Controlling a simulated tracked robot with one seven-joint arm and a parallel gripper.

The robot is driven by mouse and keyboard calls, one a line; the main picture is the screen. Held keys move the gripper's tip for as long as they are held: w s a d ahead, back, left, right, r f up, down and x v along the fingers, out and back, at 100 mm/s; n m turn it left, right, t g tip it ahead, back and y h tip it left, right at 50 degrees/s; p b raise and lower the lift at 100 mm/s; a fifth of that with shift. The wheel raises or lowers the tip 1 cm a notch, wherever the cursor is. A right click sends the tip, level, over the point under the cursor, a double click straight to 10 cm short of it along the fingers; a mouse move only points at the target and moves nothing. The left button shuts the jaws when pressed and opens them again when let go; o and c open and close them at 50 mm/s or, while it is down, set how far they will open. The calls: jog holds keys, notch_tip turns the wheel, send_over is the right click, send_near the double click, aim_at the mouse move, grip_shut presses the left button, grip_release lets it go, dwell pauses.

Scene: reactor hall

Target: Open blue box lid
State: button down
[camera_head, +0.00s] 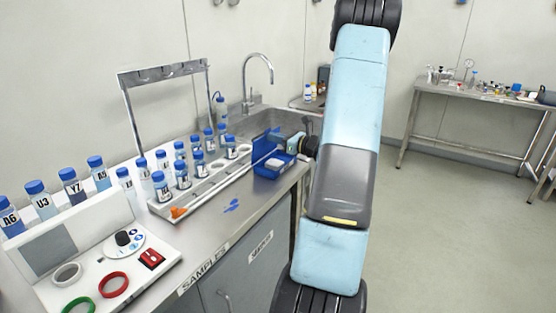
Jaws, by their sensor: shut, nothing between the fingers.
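The blue box (267,171) sits on the steel counter, at the right end of the sample rack, near the counter's front edge. Its blue lid (260,146) appears to stand raised at the back left, and pale contents show inside the box. My gripper (275,137) is shut and empty, just above and behind the box beside the raised lid. It is small in view, and I cannot tell whether its fingertips touch the lid. My arm reaches in from the right and hides part of the counter and sink.
A rack (212,180) of blue-capped bottles stands left of the box, with an orange-tipped rod along its front. A sink (238,123) with a tap lies behind. Small blue items (231,206) lie on the otherwise clear front counter. A panel with coloured rings (113,285) is at lower left.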

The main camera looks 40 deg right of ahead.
jog(key=shift+w, duration=0.1)
jog(key=shift+w+a, duration=0.1)
jog(key=shift+w, duration=0.05)
jog(key=r+v, duration=0.2)
jog(key=v, duration=1)
dwell(0.6)
dwell(0.4)
jog(key=s+a+r+n+g+y, duration=0.15)
jog(key=a+n+g, duration=0.3)
jog(key=a, duration=0.45)
jog(key=s+a+r+n+g+y, duration=0.1)
jog(key=a+r+n+g, duration=0.2)
jog(key=a+n, duration=0.35)
jog(key=s+a+r+n+g+y, duration=0.1)
jog(key=a+r+n+g, duration=0.2)
jog(key=a, duration=0.8)
jog(key=s+a+r+n+h, duration=0.3)
jog(key=s+a+n+h, duration=0.1)
jog(key=s+n, duration=0.4)
jog(key=s+a+r+n+h, duration=0.2)
jog(key=s+n+h, duration=0.4)
jog(key=s+n, duration=0.3)
jog(key=shift+s+a+r+n, duration=0.25)
jog(key=shift+a+r+n, duration=0.1)
jog(key=shift+a, duration=0.55)
